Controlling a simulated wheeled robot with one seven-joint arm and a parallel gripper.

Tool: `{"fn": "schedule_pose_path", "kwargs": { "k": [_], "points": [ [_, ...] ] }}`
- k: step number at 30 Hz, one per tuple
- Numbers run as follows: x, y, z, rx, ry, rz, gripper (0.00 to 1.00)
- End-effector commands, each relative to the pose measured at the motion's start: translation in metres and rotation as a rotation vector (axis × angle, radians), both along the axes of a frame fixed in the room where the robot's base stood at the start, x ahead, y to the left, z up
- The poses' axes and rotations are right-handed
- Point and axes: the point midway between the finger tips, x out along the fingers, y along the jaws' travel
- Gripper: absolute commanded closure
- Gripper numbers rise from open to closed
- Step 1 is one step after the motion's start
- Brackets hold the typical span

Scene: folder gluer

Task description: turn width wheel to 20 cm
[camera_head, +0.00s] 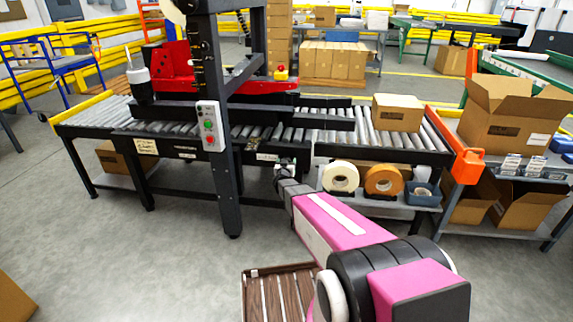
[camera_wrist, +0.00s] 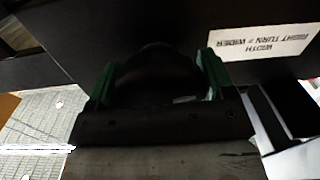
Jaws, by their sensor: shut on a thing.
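The width wheel (camera_wrist: 155,70) is a dark round knob on the black machine frame in the wrist view. My gripper (camera_wrist: 157,82) is shut on it, with a green-lined finger on each side. A white label (camera_wrist: 262,43), upside down in this view, reads "WIDTH RIGHT TURN = WIDER". In the head view my gripper (camera_head: 284,171) is at the front side of the conveyor machine (camera_head: 330,150), small and partly hidden by my wrist. The wheel cannot be made out there, and no width reading is legible.
A control box (camera_head: 209,126) with buttons hangs on the dark upright post left of my gripper. White (camera_head: 340,178) and brown tape rolls (camera_head: 383,181) sit on a shelf just right.

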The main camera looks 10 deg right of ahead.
Motion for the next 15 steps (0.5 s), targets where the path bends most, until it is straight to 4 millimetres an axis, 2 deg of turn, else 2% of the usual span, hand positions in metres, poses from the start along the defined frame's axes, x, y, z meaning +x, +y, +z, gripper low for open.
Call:
{"fn": "schedule_pose_path", "kwargs": {
  "k": [15],
  "points": [
    [-0.0004, 0.0010, -0.0012, -0.457, 0.151, 0.001, 0.48]
  ]
}}
